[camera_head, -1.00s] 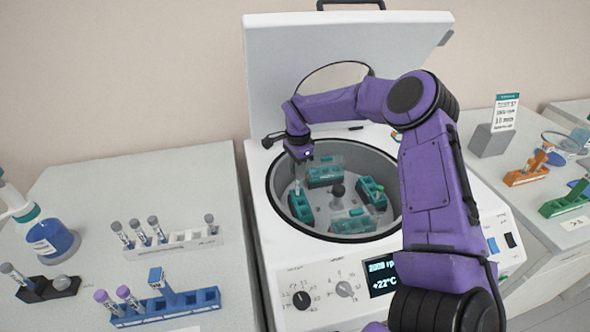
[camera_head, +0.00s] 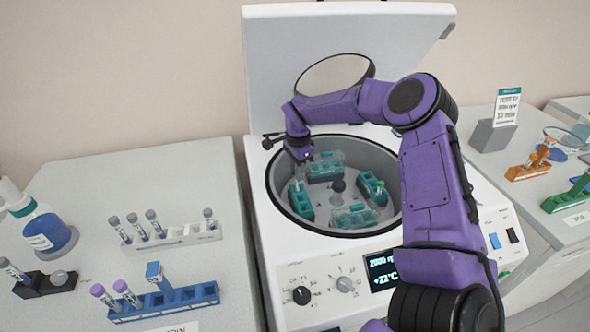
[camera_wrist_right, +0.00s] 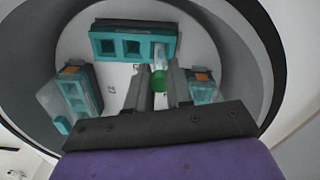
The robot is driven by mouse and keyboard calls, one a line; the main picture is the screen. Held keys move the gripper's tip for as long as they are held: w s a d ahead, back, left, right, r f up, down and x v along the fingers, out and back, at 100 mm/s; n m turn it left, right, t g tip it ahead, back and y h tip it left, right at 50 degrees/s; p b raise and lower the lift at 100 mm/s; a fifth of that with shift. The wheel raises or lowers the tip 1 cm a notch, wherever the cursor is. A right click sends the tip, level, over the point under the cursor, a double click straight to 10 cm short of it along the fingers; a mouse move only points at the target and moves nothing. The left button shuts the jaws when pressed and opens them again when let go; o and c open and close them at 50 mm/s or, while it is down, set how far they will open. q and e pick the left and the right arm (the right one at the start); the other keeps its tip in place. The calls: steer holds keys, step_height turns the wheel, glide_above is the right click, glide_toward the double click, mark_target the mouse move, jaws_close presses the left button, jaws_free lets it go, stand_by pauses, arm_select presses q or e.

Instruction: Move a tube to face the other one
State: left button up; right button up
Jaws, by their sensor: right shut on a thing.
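My right gripper (camera_head: 303,157) reaches down into the open centrifuge bowl, over the left teal bucket (camera_head: 301,203). In the wrist view its fingers (camera_wrist_right: 161,78) are shut on a green-capped tube (camera_wrist_right: 160,55). The tube's clear body points to the end hole of a teal bucket (camera_wrist_right: 108,46) whose other holes look empty. I cannot tell how deep it sits. Another tube with a green cap (camera_head: 380,186) stands in the right bucket (camera_head: 368,185). Back (camera_head: 324,166) and front (camera_head: 352,217) buckets complete the rotor. My left gripper is out of view.
The centrifuge lid (camera_head: 270,65) is open at the back, and a rotor knob (camera_head: 338,186) stands mid-bowl. The bowl rim (camera_head: 277,210) surrounds the gripper. Left are a white rack (camera_head: 190,236), a blue rack (camera_head: 190,297) and a bottle (camera_head: 45,235). An orange rack (camera_head: 527,172) stands right.

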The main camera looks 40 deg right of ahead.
steer(key=shift+f, duration=0.65)
steer(key=o, duration=0.9)
step_height(320, 180, up, 8)
steer(key=shift+f+b, duration=0.2)
steer(key=shift+b, duration=0.7)
